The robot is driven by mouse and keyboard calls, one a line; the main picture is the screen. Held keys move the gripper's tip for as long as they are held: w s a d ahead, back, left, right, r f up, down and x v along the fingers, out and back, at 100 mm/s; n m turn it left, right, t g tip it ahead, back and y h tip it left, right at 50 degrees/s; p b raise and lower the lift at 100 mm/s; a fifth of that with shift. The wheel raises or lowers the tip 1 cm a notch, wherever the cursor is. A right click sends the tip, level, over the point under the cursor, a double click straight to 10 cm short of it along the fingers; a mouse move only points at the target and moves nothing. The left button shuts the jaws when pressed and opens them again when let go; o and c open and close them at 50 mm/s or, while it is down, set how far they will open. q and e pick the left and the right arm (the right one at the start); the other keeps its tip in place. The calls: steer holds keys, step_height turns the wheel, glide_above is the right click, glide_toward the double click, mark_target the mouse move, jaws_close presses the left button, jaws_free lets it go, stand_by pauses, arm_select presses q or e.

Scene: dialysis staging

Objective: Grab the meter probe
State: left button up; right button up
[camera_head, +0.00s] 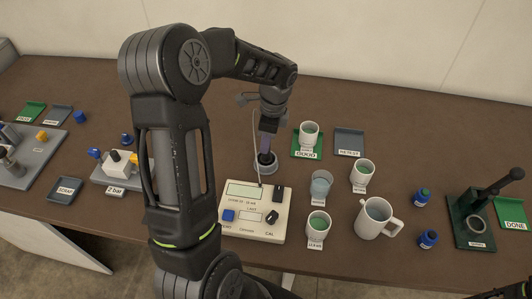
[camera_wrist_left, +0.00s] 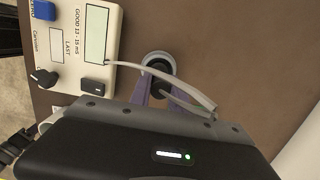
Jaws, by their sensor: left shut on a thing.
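The meter (camera_head: 240,226) is a cream box with a display, a blue button and dark knobs, on the brown table. It also shows in the left wrist view (camera_wrist_left: 68,62). The meter probe (camera_wrist_left: 163,66) is dark, with a grey cable running to the meter, and it stands in a round grey holder (camera_head: 265,168) behind the meter. My left gripper (camera_head: 267,148) points down over the holder and is shut on the probe. Its purple fingers (camera_wrist_left: 165,92) are on either side of the probe. The gripper body hides part of the probe. My right gripper is not in view.
Several labelled cups stand right of the meter, with a white jug (camera_head: 375,219) and blue-capped vials (camera_head: 424,195). A green GOOD tray (camera_head: 297,151) and a grey tray (camera_head: 349,142) lie behind. A dark green press (camera_head: 475,215) stands far right. Fixtures and trays are at left.

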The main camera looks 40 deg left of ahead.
arm_select(q)
jaws_close()
stand_by(0.4)
stand_by(0.6)
step_height(320, 180, up, 10)
steer(key=shift+r+b, duration=0.1)
steer(key=shift+b, duration=0.65)
steer(key=shift+f, duration=0.2)
